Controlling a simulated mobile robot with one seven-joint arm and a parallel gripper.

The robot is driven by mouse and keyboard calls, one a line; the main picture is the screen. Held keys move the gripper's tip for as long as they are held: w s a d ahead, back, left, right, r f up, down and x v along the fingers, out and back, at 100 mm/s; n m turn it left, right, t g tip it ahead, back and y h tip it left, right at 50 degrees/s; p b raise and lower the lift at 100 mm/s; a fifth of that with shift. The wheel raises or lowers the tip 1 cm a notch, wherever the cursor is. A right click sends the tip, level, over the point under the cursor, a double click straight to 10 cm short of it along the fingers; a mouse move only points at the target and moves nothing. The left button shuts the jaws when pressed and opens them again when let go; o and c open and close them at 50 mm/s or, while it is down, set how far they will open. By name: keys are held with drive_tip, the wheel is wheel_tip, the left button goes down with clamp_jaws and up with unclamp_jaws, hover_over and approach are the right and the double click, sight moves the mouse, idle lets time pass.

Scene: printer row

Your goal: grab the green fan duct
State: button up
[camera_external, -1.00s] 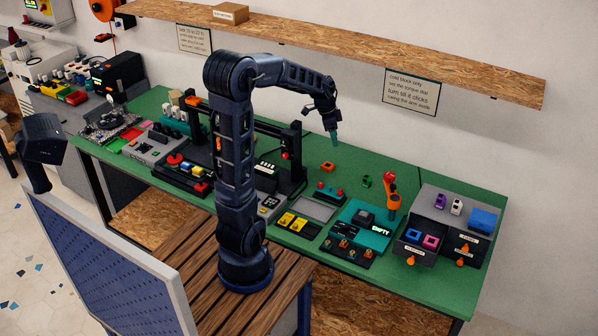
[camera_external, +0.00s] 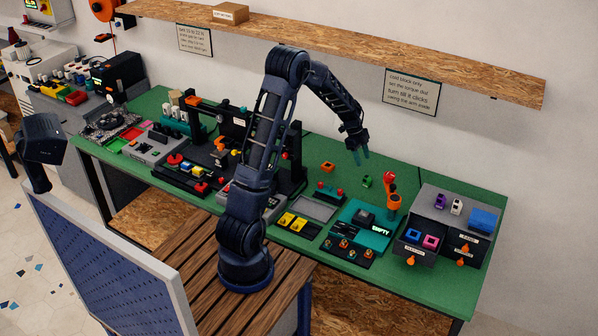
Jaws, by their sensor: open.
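A small green part (camera_external: 366,181), which looks like the green fan duct, lies on the green bench top right of centre. It is small in this view and its shape is hard to make out. My gripper (camera_external: 361,158) points down with its teal fingertips open and empty. In the picture it is just above the green part, apart from it; the exact height gap cannot be told.
An orange part (camera_external: 327,167) lies to the left of the green part. An orange upright tool (camera_external: 392,193) stands close on its right. A black printer frame (camera_external: 298,160) is further left. A wooden shelf (camera_external: 340,48) runs along the wall above.

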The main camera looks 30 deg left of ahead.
sight(367, 177)
drive_tip(key=x, duration=0.5)
drive_tip(key=shift+f, duration=0.3)
drive_tip(key=shift+x, duration=2.65)
drive_tip(key=shift+w+a, duration=0.1)
drive_tip(key=shift+a, duration=0.05)
drive_tip(key=shift+c, duration=0.2)
drive_tip(key=c, duration=0.8)
drive_tip(key=shift+r, duration=0.1)
